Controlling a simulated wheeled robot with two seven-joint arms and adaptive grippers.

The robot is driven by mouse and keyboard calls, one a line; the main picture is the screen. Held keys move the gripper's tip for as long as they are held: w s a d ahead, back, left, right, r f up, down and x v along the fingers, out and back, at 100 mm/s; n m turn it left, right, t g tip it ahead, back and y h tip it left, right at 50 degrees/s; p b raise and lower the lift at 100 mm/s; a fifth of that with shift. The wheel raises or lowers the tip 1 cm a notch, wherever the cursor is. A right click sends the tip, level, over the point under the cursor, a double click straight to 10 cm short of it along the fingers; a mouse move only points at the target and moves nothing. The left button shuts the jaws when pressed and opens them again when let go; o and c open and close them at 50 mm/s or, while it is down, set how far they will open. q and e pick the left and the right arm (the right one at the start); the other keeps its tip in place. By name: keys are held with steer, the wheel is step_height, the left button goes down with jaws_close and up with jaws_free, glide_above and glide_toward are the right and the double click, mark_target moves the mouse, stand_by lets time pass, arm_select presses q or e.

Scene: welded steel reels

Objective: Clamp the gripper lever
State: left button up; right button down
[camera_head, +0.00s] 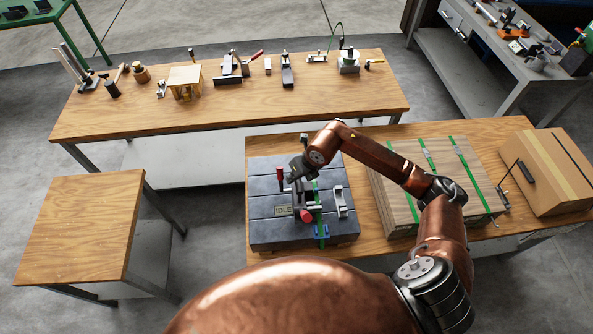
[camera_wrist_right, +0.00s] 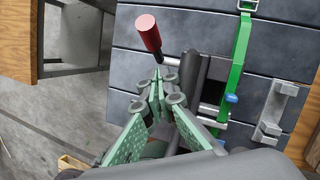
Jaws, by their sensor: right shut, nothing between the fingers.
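The red-handled lever (camera_head: 280,174) stands up at the left of the clamping device on the dark slotted plate (camera_head: 262,233). In the right wrist view its red grip (camera_wrist_right: 149,33) sits on a short dark rod beyond my fingertips. My right gripper (camera_head: 295,182) is over the device, just right of the lever. In the wrist view its green-padded fingers (camera_wrist_right: 158,82) are closed together and empty, close to the base of the lever; I cannot tell whether they touch it. A second red knob (camera_head: 306,216) is lower on the device. My left gripper is not in view.
A green strap (camera_head: 318,212) crosses the plate, with a grey bracket (camera_head: 341,201) to its right. An IDLE sign (camera_head: 284,210) is at the front. Right are a strapped wooden crate (camera_head: 398,197) and a cardboard box (camera_head: 560,165). The small left table (camera_head: 75,230) is bare.

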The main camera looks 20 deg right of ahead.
mark_target(282, 177)
steer(key=shift+w+a+f+p, duration=0.15)
steer(key=shift+w+f, duration=0.05)
steer(key=shift+w, duration=0.4)
steer(key=shift+w+a+f+p, duration=0.15)
steer(key=shift+w+a+f, duration=0.1)
steer(key=shift+w, duration=0.3)
steer(key=shift+w+a+f+p, duration=0.1)
steer(key=shift+w+f+p, duration=0.1)
steer(key=shift+w, duration=0.4)
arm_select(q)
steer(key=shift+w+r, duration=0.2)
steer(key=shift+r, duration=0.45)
